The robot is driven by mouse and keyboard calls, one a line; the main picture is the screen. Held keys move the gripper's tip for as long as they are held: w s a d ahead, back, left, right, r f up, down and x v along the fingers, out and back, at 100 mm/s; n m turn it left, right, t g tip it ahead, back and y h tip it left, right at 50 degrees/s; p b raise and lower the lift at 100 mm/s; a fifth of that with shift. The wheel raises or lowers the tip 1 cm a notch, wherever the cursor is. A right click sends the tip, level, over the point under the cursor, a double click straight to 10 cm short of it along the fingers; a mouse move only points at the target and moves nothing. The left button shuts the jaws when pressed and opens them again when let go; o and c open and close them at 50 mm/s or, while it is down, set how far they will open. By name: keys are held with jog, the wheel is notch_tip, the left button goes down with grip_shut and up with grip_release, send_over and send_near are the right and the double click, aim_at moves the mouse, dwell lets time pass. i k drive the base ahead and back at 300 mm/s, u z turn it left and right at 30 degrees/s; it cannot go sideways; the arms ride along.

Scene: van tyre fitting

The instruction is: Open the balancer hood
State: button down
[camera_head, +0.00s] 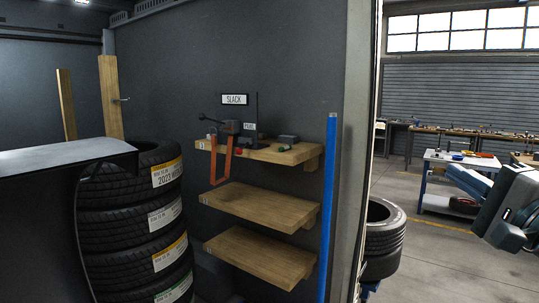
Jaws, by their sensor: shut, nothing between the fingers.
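A large dark curved shell with a pale, flat top (60,157) fills the lower left; it may be the balancer hood, but the picture cuts it off and I cannot tell whether it is open or shut. No handle shows on it. Part of my arm (510,212) is at the right edge, far from this shell. My gripper's fingers are not in the picture.
Several stacked tyres (130,220) stand right beside the shell. A blue post (327,205) stands at the wall's end. More tyres (383,240) and a workbench (460,160) lie beyond; the floor (440,270) at right is clear.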

aim_at(42, 261)
jog(key=z, duration=0.15)
jog(key=k, duration=0.9)
jog(key=u, duration=1.45)
jog(key=i, duration=0.45)
jog(key=z, duration=0.05)
